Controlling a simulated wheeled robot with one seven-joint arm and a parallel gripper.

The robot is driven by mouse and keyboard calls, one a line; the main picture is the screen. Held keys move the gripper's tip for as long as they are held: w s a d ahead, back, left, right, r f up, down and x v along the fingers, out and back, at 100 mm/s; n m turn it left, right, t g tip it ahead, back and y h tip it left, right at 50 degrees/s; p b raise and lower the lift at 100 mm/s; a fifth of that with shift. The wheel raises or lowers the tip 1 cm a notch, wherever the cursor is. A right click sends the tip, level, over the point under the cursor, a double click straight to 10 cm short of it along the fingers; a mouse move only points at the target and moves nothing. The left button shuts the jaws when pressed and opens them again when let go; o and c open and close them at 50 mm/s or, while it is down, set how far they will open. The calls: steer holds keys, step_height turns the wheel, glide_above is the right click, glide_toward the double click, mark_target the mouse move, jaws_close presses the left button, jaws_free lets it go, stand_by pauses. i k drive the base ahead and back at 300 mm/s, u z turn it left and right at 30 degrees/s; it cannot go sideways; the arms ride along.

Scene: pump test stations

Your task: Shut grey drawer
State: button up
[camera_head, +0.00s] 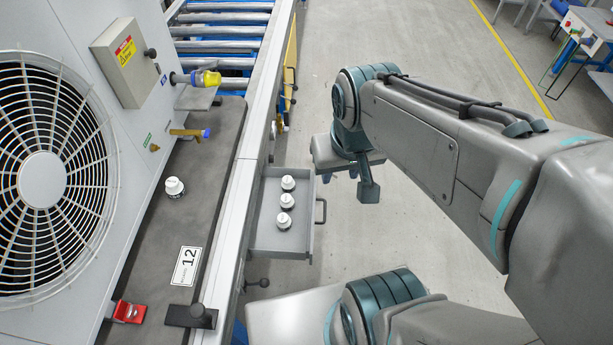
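The grey drawer (263,240) stands pulled out from the side of the station, to the right of its metal edge rail. Its dark handle (320,211) is on the right-hand front. Three white bottles with dark bands, such as the middle one (287,201), stand in a row inside it. My gripper (368,190) hangs beyond the handle, to the right of and above it in the picture, apart from the drawer. One dark finger shows; the rest is hidden by the wrist, so its opening cannot be told.
A white unit with a large fan (42,180) stands on the dark bench (165,235), with another white bottle (174,188) and a "12" label (187,266). A dark knob (262,283) sticks out below the drawer. The floor (350,245) right of the drawer is clear.

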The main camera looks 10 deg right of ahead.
mark_target(266, 240)
steer(key=z, duration=0.05)
steer(key=k, duration=0.2)
steer(key=u, duration=1.9)
steer(key=k, duration=0.8)
steer(key=z, duration=1.45)
steer(key=i, duration=0.5)
steer(key=u, duration=0.05)
